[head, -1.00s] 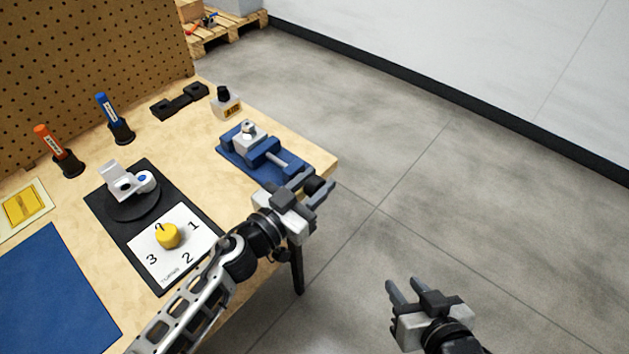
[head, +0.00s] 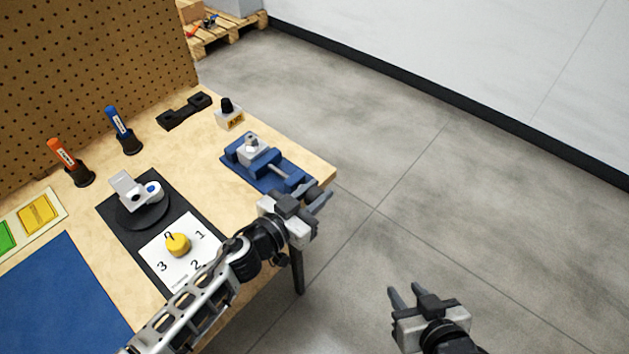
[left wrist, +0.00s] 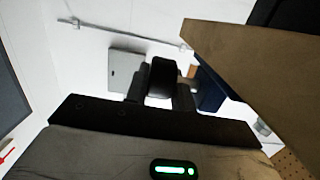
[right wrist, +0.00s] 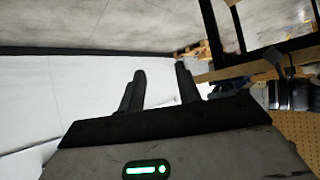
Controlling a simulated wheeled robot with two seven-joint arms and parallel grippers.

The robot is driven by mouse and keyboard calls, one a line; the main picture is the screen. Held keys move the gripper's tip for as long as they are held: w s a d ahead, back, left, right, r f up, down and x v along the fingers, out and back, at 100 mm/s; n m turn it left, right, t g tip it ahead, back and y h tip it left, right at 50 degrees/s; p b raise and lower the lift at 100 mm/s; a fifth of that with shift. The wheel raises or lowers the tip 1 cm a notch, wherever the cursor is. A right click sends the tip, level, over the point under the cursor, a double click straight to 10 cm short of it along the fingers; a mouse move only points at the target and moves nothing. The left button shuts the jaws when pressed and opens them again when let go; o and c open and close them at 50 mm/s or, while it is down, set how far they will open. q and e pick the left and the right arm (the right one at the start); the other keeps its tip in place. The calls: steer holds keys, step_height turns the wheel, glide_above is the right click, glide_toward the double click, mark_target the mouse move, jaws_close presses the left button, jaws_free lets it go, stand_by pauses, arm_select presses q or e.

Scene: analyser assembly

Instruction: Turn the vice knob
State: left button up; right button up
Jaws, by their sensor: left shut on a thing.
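The blue vice (head: 262,166) with a grey metal part in its jaws sits at the table's right corner in the head view. Its knob end is mostly hidden behind my left gripper (head: 318,196) there. In the left wrist view the black vice knob (left wrist: 162,78) sits between the fingers of my left gripper, which is shut on it. My right gripper (head: 405,294) hangs over the floor, away from the table, open and empty. Its fingers stand apart in the right wrist view (right wrist: 160,80).
On the wooden table are a yellow dial (head: 178,244) on a numbered plate, a black turntable (head: 143,213), a blue mat (head: 62,300), two marker holders, a black bracket (head: 184,112) and a small black-topped block (head: 229,118). The floor on the right is clear.

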arm_select(q)
steer(key=r+g+p, duration=0.1)
steer(key=p, duration=0.2)
steer(key=shift+w+y, duration=0.1)
steer(key=shift+y, duration=0.2)
steer(key=shift+a+f+p, duration=0.1)
steer(key=shift+f+p, duration=0.05)
steer(key=shift+p, duration=0.5)
steer(key=shift+w+f+g+y, duration=0.15)
steer(key=shift+f+g+y, duration=0.15)
steer(key=shift+g+y, duration=1)
steer(key=shift+g, duration=0.5)
arm_select(e)
steer(key=shift+s+d+r, duration=0.1)
steer(key=shift+d+r, duration=0.15)
steer(key=shift+r, duration=0.55)
steer(key=shift+s+d+r, duration=0.1)
steer(key=shift+d+r, duration=0.1)
steer(key=shift+r, duration=0.55)
arm_select(q)
steer(key=shift+f, duration=0.1)
steer(key=o, duration=0.7)
